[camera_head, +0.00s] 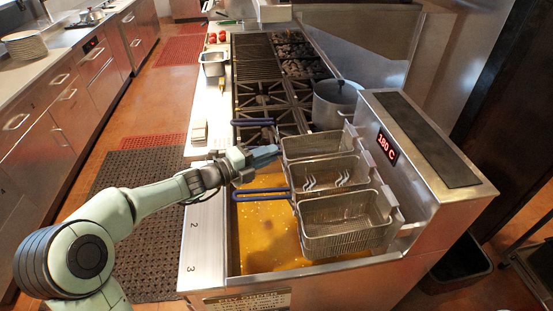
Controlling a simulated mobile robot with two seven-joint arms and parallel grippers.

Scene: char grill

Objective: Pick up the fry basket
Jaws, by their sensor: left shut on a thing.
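Three wire fry baskets sit in a row at the fryer: a back one (314,145), a middle one (329,173) and a front one (343,222). The back basket's blue handle (252,122) and the front basket's blue handle (262,195) stick out to the left, free. My left gripper (265,154) reaches in from the left, between these two handles. It is shut at the middle basket's handle, which the fingers mostly hide. The middle basket shows pale wavy shapes at its front side. My right gripper is not in view.
Yellow oil (262,235) fills the fryer vat below the baskets. The fryer's control housing (425,145), with a red display, stands to the right. A grey pot (336,104) stands on the burners behind. A metal pan (214,66) sits on the left ledge.

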